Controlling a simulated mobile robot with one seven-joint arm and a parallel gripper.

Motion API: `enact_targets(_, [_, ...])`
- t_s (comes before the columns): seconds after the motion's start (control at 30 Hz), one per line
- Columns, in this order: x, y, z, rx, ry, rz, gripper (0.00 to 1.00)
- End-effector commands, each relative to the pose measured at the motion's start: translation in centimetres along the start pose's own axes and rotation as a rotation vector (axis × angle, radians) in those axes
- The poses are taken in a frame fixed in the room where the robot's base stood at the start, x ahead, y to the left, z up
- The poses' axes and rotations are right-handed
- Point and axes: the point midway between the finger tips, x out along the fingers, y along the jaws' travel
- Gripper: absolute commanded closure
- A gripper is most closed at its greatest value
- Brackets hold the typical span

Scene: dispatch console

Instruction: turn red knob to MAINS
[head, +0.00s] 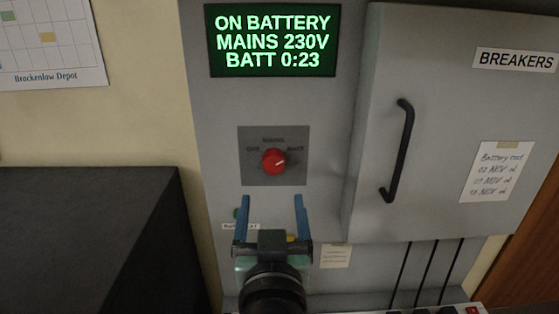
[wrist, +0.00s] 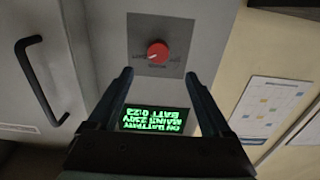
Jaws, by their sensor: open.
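The red knob (head: 273,161) sits on a dark grey square plate (head: 250,175) on the grey panel. The plate has faint labels: MAINS at the top, BATT at the right, and one at the left that looks like OFF. The knob's pale pointer mark points right and slightly up, towards BATT. My gripper (head: 271,198) is open and empty, with its blue fingers just below the plate in the head view. In the wrist view, which is upside down, the knob (wrist: 157,52) shows beyond and between the fingertips (wrist: 157,73), apart from them.
A green-lettered display (head: 272,40) above the knob reads ON BATTERY, MAINS 230V, BATT 0:23. A breaker cabinet door (head: 440,100) with a black handle (head: 402,150) projects at the right. A dark box-like surface (head: 90,240) stands at the left. Small buttons lie partly hidden behind my gripper.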

Motion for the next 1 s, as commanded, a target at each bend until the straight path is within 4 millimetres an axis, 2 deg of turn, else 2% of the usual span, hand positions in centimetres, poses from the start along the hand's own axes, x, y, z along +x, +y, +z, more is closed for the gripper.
enact_targets(0.4, [6.9, 0.1, -0.4, -0.003, 0.0, 0.002, 0.17])
enact_targets(0.6, [9.6, 0.1, -0.3, -0.002, 0.001, 0.001, 0.17])
enact_targets(0.8, [11.0, 0.0, -0.2, -0.001, 0.002, 0.001, 0.17])
enact_targets(1.0, [11.4, 0.0, -0.1, -0.002, 0.001, 0.001, 0.17])
